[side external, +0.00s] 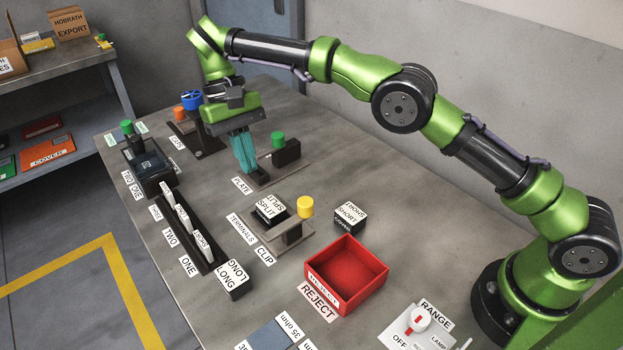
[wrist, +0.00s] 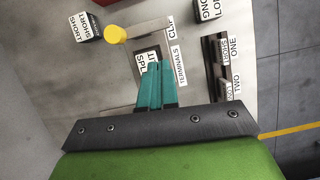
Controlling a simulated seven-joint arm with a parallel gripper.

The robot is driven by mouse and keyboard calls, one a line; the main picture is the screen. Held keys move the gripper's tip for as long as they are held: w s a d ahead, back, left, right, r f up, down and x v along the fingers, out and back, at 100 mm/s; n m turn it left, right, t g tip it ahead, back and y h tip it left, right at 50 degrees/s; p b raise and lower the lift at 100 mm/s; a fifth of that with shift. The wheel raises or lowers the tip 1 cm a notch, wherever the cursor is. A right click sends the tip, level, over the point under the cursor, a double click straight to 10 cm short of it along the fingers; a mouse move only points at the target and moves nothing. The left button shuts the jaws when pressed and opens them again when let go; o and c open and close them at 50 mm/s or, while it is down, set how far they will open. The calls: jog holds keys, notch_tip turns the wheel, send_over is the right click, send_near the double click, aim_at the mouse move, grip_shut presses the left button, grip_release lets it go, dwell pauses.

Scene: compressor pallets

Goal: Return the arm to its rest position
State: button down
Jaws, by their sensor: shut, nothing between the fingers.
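My gripper (side external: 249,170) points down over the far part of the grey table (side external: 340,170), with its teal fingers shut and nothing between them. In the side external view its fingertips overlap the fixture by the PLATE label (side external: 242,185); I cannot tell how far above it they are. My arm stretches from its base at the right to there. In the wrist view the shut fingers (wrist: 160,65) cover part of the SPLIT block (wrist: 147,57), which sits on the clip fixture with the yellow knob (wrist: 116,33).
A green-knobbed fixture (side external: 286,152) stands right of my gripper, and a blue-wheeled one (side external: 192,98) behind it. The slotted rack (side external: 188,230), LONG block (side external: 232,279), SHORT block (side external: 350,218), red REJECT bin (side external: 366,268) and RANGE switch (side external: 412,323) stand nearer. Bare table lies between.

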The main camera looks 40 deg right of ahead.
jog(key=shift+r, duration=0.2)
jog(key=shift+w, duration=0.15)
jog(key=s+d+r+t, duration=0.2)
jog(key=s+d, duration=0.1)
jog(key=d, duration=0.3)
jog(key=s+d+r+t, duration=0.3)
jog(key=s+d, duration=0.1)
jog(key=d, duration=0.2)
jog(key=s+d+r+m+t, duration=0.1)
jog(key=s+d+t, duration=0.2)
jog(key=s, duration=0.5)
jog(key=s+d+r+m+t+y, duration=0.1)
jog(key=s+d+m+t, duration=0.1)
jog(key=s+d, duration=0.4)
jog(key=shift+s+d+r+t+y, duration=0.15)
jog(key=shift+s+r+t+y, duration=0.2)
jog(key=shift+s+t, duration=0.65)
